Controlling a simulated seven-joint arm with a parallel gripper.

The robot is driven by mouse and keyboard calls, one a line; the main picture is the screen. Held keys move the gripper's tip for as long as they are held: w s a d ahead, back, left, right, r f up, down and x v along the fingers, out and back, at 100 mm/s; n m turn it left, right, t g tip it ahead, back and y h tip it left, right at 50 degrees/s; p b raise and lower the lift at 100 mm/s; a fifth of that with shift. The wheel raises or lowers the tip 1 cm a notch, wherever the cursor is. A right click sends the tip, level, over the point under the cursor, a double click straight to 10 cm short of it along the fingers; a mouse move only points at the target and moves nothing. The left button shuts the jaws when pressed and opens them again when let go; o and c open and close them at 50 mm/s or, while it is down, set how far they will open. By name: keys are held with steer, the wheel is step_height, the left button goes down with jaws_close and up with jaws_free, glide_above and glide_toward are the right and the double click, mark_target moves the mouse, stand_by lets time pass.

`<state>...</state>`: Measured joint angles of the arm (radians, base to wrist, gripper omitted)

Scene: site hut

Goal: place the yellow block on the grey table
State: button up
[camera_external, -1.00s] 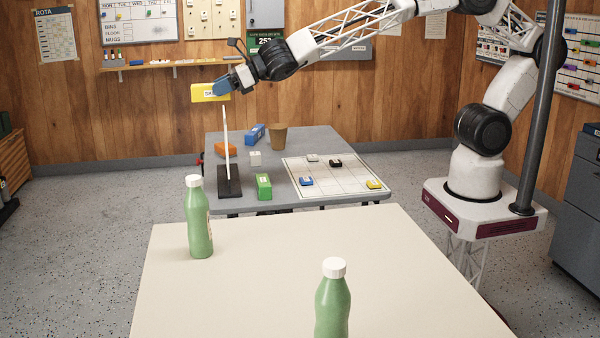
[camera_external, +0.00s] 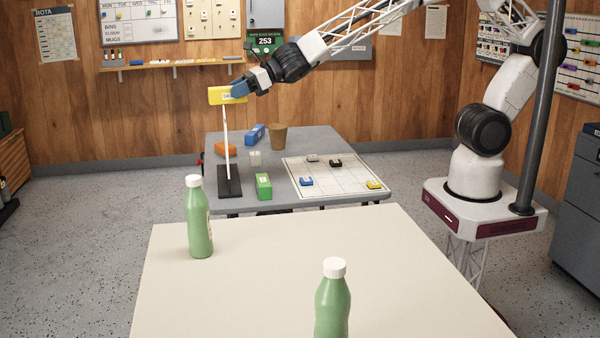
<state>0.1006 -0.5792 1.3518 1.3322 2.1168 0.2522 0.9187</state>
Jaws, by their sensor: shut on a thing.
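The yellow block (camera_external: 217,96) is held in the air by my gripper (camera_external: 238,90), whose blue fingers are shut on its right part. The block is long and has a white label. In the picture it shows just over the top of a thin white upright post on a dark base; I cannot tell whether the two touch. The grey table (camera_external: 300,143) stands below, behind the cream table.
Green bottles (camera_external: 199,222) stand on the cream table (camera_external: 260,280).

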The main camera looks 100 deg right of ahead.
steer(key=s+d+f+n+y, duration=0.1)
steer(key=s+d+f+y, duration=0.1)
steer(key=s+d+f, duration=0.5)
steer(key=n+y, duration=0.1)
steer(key=n, duration=0.1)
glide_above(340, 175)
step_height(340, 175, down, 14)
steer(key=shift+d+g, duration=0.15)
steer(key=shift+g, duration=0.25)
steer(key=shift+f, duration=2)
steer(key=shift+f, duration=2)
steer(key=shift+f, duration=0.15)
